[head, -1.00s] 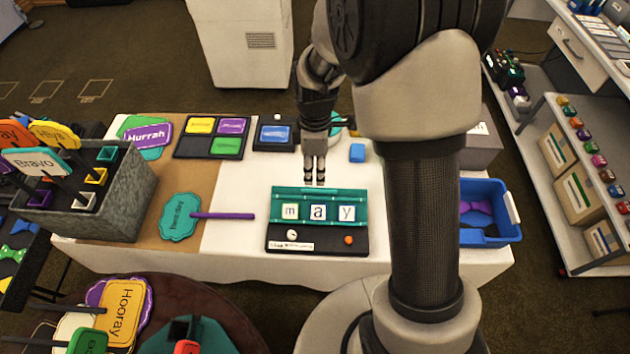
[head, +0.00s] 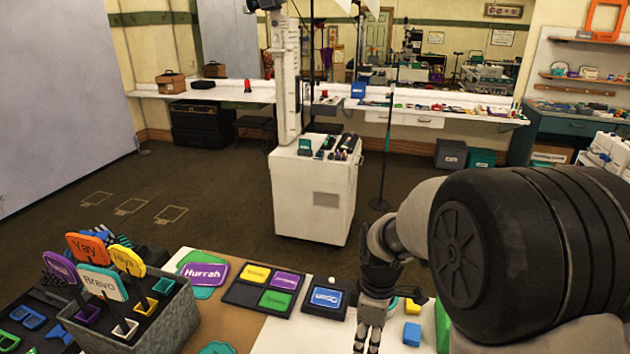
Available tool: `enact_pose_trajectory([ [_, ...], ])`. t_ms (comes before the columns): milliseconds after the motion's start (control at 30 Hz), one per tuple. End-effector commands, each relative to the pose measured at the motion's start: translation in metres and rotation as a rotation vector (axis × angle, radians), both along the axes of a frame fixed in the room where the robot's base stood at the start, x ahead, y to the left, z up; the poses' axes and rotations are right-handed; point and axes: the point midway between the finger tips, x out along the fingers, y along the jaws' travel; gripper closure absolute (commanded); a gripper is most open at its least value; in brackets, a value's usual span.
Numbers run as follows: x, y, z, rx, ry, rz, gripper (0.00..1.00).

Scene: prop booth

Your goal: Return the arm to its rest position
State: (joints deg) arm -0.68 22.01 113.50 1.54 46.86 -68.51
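My gripper (head: 368,340) shows at the bottom of the head view, pointing down over the white tabletop. Its two fingers stand a little apart with a narrow gap, and nothing shows between them; the tips are close to the lower picture edge. My arm (head: 415,220) reaches in from the right, bent, its large dark joint filling the right side. The gripper is to the right of a small black tray with a blue sign (head: 325,298) and left of a blue block (head: 412,334).
A grey bin of word signs (head: 150,320) stands at the left. A purple "Hurrah" sign (head: 205,273) and a black tray of coloured cards (head: 240,295) lie on the table. A white cabinet (head: 315,195) stands beyond, with open floor to its left.

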Motion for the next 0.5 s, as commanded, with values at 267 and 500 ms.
enact_pose_trajectory([
  [267,-0.059,-0.004,0.098,0.01,-0.153,-0.398,0.7],
  [500,-0.131,-0.008,0.148,0.075,-0.28,-0.781,0.7],
])
